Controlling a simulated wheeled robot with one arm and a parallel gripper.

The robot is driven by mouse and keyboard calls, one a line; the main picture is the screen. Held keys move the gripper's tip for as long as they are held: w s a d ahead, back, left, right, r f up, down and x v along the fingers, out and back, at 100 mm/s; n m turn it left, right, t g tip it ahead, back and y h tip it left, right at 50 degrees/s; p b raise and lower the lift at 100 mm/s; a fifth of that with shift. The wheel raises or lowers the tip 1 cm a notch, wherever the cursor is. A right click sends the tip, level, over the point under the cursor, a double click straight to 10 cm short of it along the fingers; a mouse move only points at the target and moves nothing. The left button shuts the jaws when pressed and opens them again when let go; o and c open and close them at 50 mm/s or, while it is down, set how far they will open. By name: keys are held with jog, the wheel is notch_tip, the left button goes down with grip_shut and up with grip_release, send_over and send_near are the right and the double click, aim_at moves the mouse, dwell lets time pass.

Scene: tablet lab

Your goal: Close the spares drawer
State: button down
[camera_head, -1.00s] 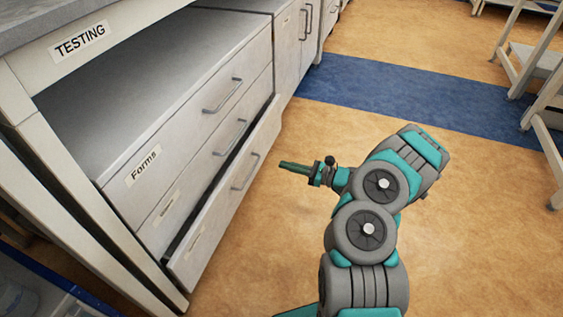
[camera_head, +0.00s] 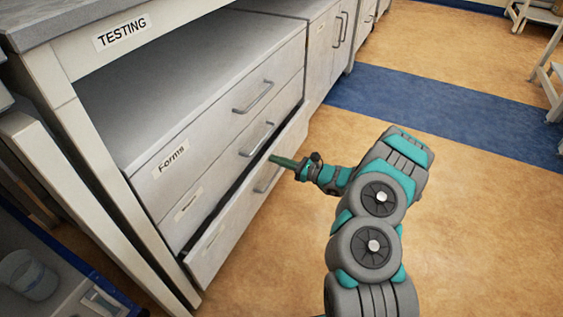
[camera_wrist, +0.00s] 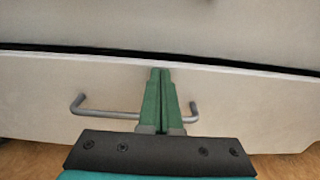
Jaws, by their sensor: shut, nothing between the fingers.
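The bottom drawer (camera_head: 235,223) of the white cabinet stands slightly open, with a dark gap along its top edge. Its label is too small to read, so I cannot tell whether it is the spares drawer. My gripper (camera_head: 271,157) is shut and empty, its green fingers pointing at this drawer's front. In the wrist view the gripper (camera_wrist: 160,72) overlaps the drawer front (camera_wrist: 240,105), its tips near the top edge. The grey bar handle (camera_wrist: 105,113) passes behind the fingers. I cannot tell whether the tips touch the front.
The drawer labelled Forms (camera_head: 215,130) and the middle drawer (camera_head: 225,167) above are shut. A bench frame labelled TESTING (camera_head: 122,33) stands at the left. A blue-edged cart (camera_head: 70,262) with a container is at the lower left.

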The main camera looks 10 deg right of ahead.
aim_at(266, 154)
jog(key=b+x, duration=0.2)
jog(key=x, duration=0.2)
jog(key=shift+a, duration=0.15)
jog(key=shift+w+r, duration=0.1)
jog(key=shift+r, duration=0.05)
dwell(0.4)
